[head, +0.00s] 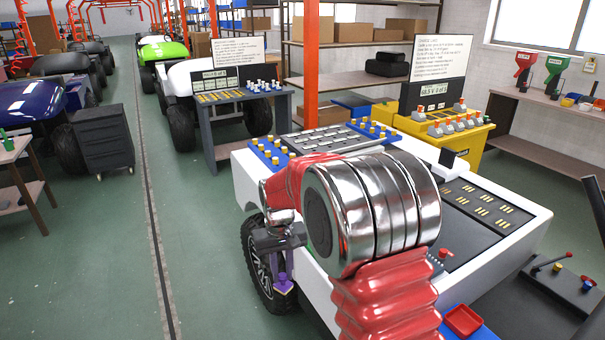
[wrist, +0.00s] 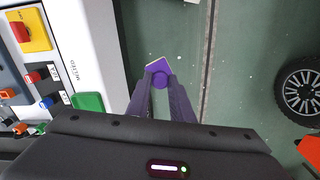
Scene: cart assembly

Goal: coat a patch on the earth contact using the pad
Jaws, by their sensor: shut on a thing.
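My gripper (head: 282,262) hangs beside the white cart body, above its front wheel, in the head view. In the wrist view the two dark fingers of my gripper (wrist: 159,92) close on a small purple pad (wrist: 157,69). The pad has a round knob between the fingertips and a pale edge at its far end. It also shows as a purple piece below the gripper in the head view (head: 284,284). The pad is held over the green floor, apart from the cart in the wrist view. I cannot tell which part is the earth contact.
The white cart (head: 540,232) has a dark deck of metal contacts. In the wrist view, a red button on a yellow box (wrist: 38,30), a green block (wrist: 88,102) and small coloured terminals lie left. A wheel (wrist: 303,92) is at right. The floor aisle (head: 205,270) is clear.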

